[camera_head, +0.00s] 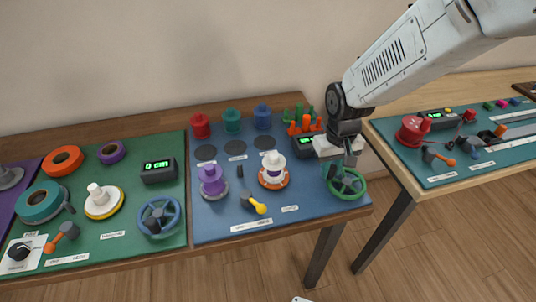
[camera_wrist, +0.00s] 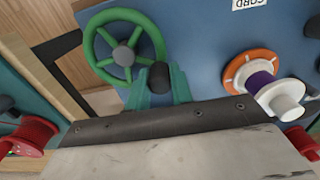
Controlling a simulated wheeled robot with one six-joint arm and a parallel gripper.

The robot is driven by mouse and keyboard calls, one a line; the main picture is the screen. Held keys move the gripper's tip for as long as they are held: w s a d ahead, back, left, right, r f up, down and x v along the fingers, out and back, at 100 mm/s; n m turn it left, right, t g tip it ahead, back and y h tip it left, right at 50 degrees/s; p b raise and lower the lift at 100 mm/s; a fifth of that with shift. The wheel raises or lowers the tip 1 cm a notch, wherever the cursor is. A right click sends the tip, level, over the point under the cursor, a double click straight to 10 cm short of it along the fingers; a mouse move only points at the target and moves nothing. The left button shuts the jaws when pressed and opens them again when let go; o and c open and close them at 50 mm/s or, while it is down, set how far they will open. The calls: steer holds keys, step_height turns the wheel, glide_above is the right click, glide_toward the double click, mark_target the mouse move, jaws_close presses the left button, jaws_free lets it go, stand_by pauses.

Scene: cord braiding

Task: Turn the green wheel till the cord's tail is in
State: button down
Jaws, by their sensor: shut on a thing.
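The green wheel (camera_head: 347,198), with a grey hub (camera_wrist: 123,56), is at the right front corner of the blue mat. My gripper (camera_head: 338,165) is over the wheel's back left edge. In the wrist view its two teal fingers (camera_wrist: 160,76) are shut on a dark knob (camera_wrist: 160,70) at the wheel's rim. A white spool (camera_head: 274,162) on an orange disc (camera_head: 264,184) stands left of the wheel. In the wrist view a band of purple cord (camera_wrist: 261,82) is on it. I cannot make out the cord's tail.
A dark display box (camera_head: 303,141) stands behind, partly hidden by my gripper. A purple spool (camera_head: 212,184) and a yellow-tipped crank (camera_head: 254,203) are farther left. Another table with a red spool (camera_head: 411,131) stands to the right, across a gap.

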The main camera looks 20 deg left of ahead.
stand_by(0.3)
steer(key=c, duration=1.1)
jaws_free()
steer(key=shift+c, duration=0.2)
step_height(320, 180, up, 8)
steer(key=shift+f, duration=0.15)
steer(key=s+d+r+m, duration=0.2)
steer(key=s+d+r, duration=0.2)
steer(key=s+d, duration=0.3)
steer(key=s+d+r+m+t, duration=0.1)
steer(key=s+d+r+m, duration=0.1)
steer(key=s+d+r, duration=0.3)
steer(key=s+d+r+m, duration=0.2)
steer(key=s+d+r, duration=0.3)
steer(key=s+d, duration=0.6)
steer(key=d, duration=0.5)
steer(key=shift+d+m, duration=0.2)
steer(key=shift+m, duration=0.2)
